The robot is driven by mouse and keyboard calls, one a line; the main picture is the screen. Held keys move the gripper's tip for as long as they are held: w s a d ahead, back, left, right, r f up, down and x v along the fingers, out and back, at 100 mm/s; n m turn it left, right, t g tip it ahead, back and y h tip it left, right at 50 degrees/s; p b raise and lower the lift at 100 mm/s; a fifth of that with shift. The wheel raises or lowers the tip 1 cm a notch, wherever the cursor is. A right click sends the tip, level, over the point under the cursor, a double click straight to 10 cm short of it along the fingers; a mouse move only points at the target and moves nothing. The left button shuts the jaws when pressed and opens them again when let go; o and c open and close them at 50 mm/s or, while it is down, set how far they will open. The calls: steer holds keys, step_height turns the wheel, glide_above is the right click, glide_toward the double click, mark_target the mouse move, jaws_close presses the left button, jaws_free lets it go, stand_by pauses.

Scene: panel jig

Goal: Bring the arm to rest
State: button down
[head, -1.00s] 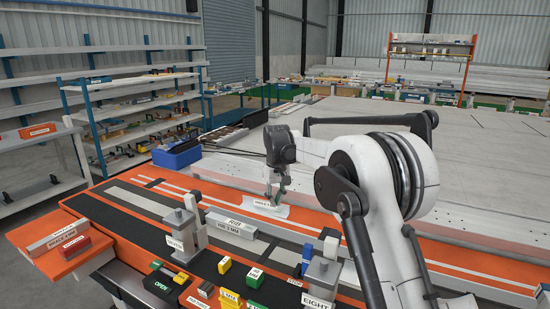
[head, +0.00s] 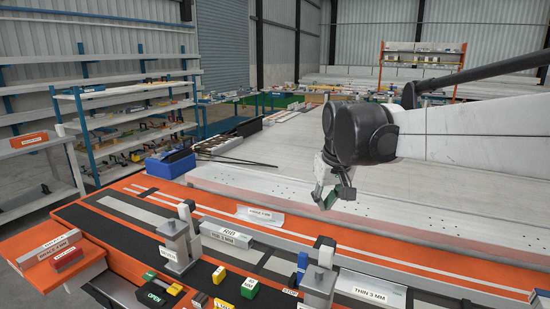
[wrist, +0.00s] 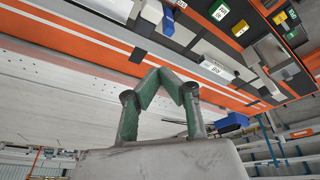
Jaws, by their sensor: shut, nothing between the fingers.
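My gripper (head: 333,194) is shut and empty. It hangs from my arm above the far side of the orange jig bench (head: 395,258), near the pale panel bed (head: 275,190). In the wrist view its green fingers (wrist: 163,78) come together at the tips with nothing between them. A small white labelled piece (head: 260,216) lies on the orange strip to the left of the gripper, apart from it.
Grey clamp posts (head: 178,240), a grey labelled bar (head: 227,238), yellow and green blocks (head: 249,287) and a thin labelled piece (head: 378,289) stand on the bench. A blue bin (head: 170,164) sits at its far left. The panel bed beyond is largely clear.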

steer(key=s+d+f+m+t, duration=0.1)
steer(key=s+d+f, duration=0.1)
steer(key=s, duration=0.6)
steer(key=s+d+f+m+t, duration=0.1)
steer(key=s+d+f, duration=0.2)
steer(key=s, duration=0.6)
steer(key=s+d+f+m+t, duration=0.1)
steer(key=s+d+f, duration=0.1)
steer(key=s, duration=0.7)
steer(key=shift+d+f, duration=0.35)
steer(key=shift+f, duration=0.45)
steer(key=shift+r, duration=0.1)
